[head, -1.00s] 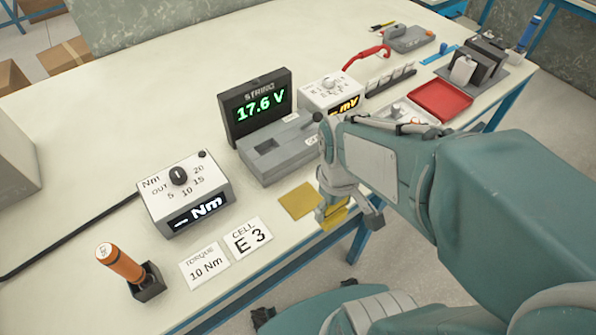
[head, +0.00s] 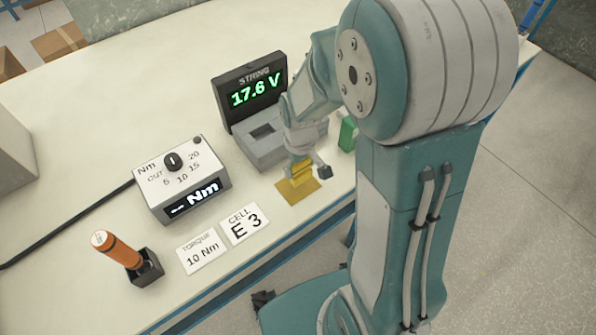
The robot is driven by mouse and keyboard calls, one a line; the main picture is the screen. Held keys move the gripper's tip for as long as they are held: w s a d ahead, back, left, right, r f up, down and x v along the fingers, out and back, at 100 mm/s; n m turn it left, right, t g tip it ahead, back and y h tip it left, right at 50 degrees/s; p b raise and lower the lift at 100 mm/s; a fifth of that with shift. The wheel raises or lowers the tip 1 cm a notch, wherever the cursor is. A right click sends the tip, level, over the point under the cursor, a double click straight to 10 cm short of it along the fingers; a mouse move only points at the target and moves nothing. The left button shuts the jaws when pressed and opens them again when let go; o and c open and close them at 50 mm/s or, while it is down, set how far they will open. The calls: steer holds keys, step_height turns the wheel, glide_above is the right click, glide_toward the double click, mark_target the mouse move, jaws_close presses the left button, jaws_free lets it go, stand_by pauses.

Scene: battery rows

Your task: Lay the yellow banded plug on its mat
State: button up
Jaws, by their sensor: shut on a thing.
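The yellow mat (head: 307,194) is a flat square on the bench in front of the grey "STRING" meter. My gripper (head: 301,173) is over the mat's far part, shut on the yellow plug (head: 298,170). The plug shows only partly below the fingers, and its bands cannot be made out. Whether the plug touches the mat or hangs just above it, I cannot tell.
The grey meter (head: 249,92) reads 17.6 V, right behind the gripper. A torque box (head: 183,180), a "CELL E 3" card (head: 244,224), a "10 Nm" card (head: 201,251) and an orange-handled driver (head: 118,249) stand left. A green block (head: 348,134) is at right.

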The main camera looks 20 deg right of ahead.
mark_target(297, 174)
steer(key=shift+w+f, duration=0.25)
steer(key=f, duration=0.3)
steer(key=shift+w+a+f, duration=0.15)
steer(key=shift+a+f, duration=0.1)
steer(key=shift+a, duration=0.05)
steer(key=shift+d, duration=0.1)
steer(key=o, duration=1)
